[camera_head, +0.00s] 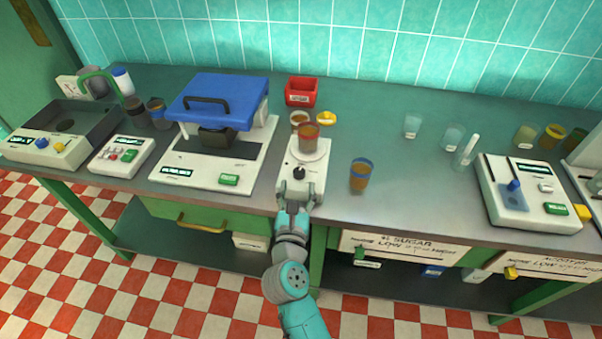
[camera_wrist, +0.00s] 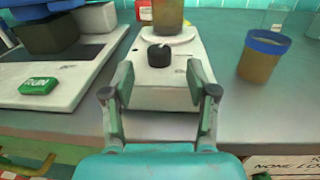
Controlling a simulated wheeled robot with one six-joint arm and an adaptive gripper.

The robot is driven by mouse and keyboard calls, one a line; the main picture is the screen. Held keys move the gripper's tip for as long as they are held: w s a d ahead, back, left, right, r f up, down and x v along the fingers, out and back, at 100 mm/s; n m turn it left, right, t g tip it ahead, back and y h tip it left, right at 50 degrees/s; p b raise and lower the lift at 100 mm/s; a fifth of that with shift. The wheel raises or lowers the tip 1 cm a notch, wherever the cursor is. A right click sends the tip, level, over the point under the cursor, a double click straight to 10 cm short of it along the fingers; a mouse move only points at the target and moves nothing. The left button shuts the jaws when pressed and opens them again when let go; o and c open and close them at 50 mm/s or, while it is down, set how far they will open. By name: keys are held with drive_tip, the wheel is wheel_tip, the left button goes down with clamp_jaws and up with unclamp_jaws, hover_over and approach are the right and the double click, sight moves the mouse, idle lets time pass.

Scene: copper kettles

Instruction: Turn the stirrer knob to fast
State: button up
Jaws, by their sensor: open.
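The stirrer (camera_head: 307,178) is a white unit on the bench, with a beaker of brown liquid (camera_head: 308,138) standing on its round plate. Its black knob (camera_head: 299,172) sits on the front part of the top, and it also shows in the wrist view (camera_wrist: 159,55) with a pale pointer mark. The mark seems to point up and to the right; its setting cannot be read. My gripper (camera_head: 296,188) is open and empty at the stirrer's front edge. In the wrist view its fingers (camera_wrist: 160,84) stand either side of the stirrer's front, short of the knob and apart from it.
A red bin (camera_head: 301,91) is behind. Drawers (camera_head: 405,247) hang below the bench edge.

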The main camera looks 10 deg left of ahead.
sight(298, 176)
drive_tip(key=shift+w+a, duration=0.2)
drive_tip(key=shift+w, duration=2.4)
clamp_jaws()
